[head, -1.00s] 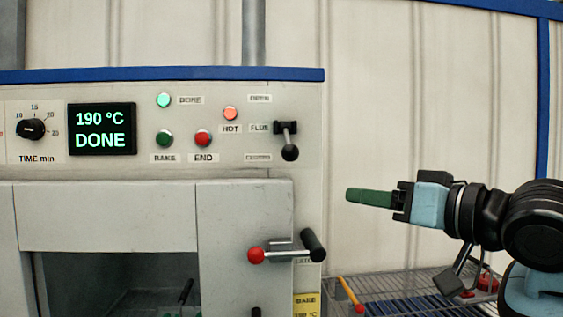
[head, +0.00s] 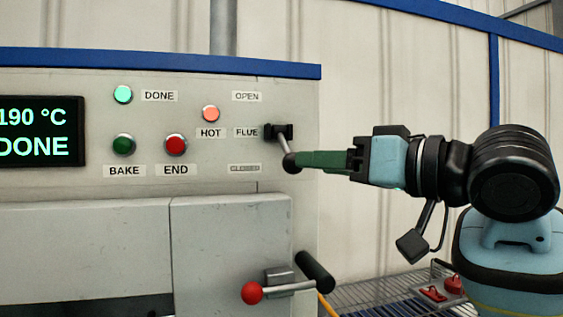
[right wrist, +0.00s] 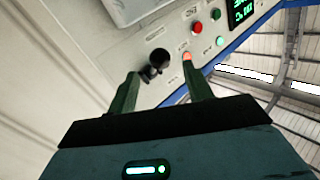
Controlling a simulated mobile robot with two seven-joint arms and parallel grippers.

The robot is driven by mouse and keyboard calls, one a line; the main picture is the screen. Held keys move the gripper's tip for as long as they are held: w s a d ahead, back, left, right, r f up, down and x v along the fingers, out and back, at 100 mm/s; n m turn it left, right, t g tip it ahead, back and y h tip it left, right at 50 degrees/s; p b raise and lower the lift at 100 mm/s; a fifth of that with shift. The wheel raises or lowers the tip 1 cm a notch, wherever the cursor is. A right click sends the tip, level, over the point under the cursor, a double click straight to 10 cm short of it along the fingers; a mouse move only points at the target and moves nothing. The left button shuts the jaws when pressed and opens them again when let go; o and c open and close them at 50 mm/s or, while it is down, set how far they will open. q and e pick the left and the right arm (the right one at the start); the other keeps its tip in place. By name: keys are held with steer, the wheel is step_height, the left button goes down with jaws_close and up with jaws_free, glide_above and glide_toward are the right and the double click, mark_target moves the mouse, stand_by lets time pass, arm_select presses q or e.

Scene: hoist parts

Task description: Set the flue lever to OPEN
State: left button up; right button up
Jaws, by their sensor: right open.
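The flue lever (head: 285,147) is on the right of the oven's control panel, beside the FLUE label (head: 246,132). Its black knob points down, toward the CLOSED label (head: 244,168) and away from the OPEN label (head: 246,96). My right gripper (head: 301,161) comes in from the right, its green fingertips at the knob. In the right wrist view, the lever knob (right wrist: 158,57) appears between the two spread fingers (right wrist: 162,90). Contact cannot be told. My left gripper is not in view.
The latch handle (head: 285,287) with a red ball end sticks out below the lever. A lit display (head: 38,131) reads 190 °C DONE, near the buttons and lamps. A wire rack (head: 375,296) stands at lower right, with red items on it.

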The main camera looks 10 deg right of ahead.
mark_target(286, 147)
steer(key=x, duration=0.7)
steer(key=shift+w+a, duration=0.25)
steer(key=shift+w, duration=0.05)
jaws_close()
